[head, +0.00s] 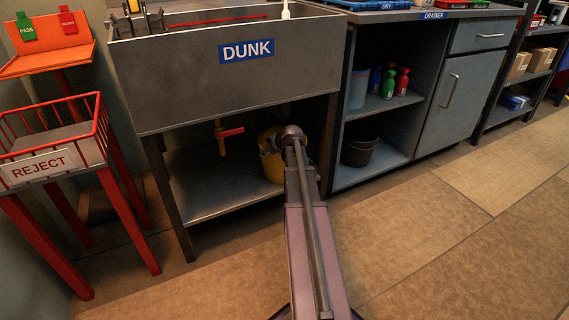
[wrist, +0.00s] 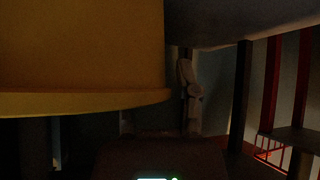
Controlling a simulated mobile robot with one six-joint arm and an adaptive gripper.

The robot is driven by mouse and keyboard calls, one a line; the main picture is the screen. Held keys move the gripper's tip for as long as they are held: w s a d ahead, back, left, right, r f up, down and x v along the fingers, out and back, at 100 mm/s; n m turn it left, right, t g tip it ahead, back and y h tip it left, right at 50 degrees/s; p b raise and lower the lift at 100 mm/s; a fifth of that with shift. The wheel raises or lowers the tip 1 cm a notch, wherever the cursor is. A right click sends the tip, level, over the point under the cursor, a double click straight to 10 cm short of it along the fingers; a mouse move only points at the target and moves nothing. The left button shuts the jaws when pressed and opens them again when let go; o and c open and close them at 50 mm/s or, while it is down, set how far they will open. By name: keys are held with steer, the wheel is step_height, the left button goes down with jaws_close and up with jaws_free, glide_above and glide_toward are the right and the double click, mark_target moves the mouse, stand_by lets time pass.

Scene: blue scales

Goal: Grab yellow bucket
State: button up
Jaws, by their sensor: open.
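The yellow bucket (head: 271,168) stands under the sink marked DUNK, at the right end of the lower shelf. My arm's end covers its right part in the head view. In the wrist view the bucket (wrist: 75,50) fills the upper left very close to the camera, with its rim along the bottom. My gripper (wrist: 160,80) is open beside the bucket. One pale jointed finger shows just right of the bucket wall; the other is mostly hidden behind the rim. I cannot tell whether the fingers touch the bucket or straddle its wall.
The metal sink (head: 200,85) hangs over the shelf (head: 215,190). A red-handled valve (head: 228,132) sits left of the bucket. A dark bucket (head: 359,150) stands in the cabinet to the right. A red REJECT basket stand (head: 60,165) is at left. Floor is clear in front.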

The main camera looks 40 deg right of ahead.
steer(key=shift+c, duration=0.2)
jaws_close()
steer(key=shift+r, duration=0.15)
